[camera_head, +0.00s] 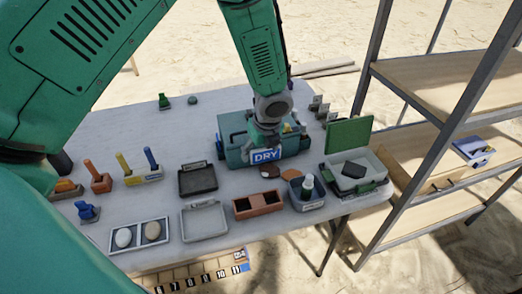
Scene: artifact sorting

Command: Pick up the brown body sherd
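My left gripper (272,138) hangs from the green arm at the top middle, over the teal box labelled DRY (232,151). Its fingers look spread, with nothing seen between them. A small brown piece (269,172) lies on the table just in front of the box, below the gripper and apart from it. A second brownish piece (292,174) lies to its right, by the blue-grey bin. I cannot tell for sure which is the brown body sherd. My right gripper is not in view.
An orange-brown divided tray (257,204), a dark tray (197,180) and a light tray (204,222) stand on the table. An open green-lidded case (357,174) is at the right, before a shelf rack (440,98).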

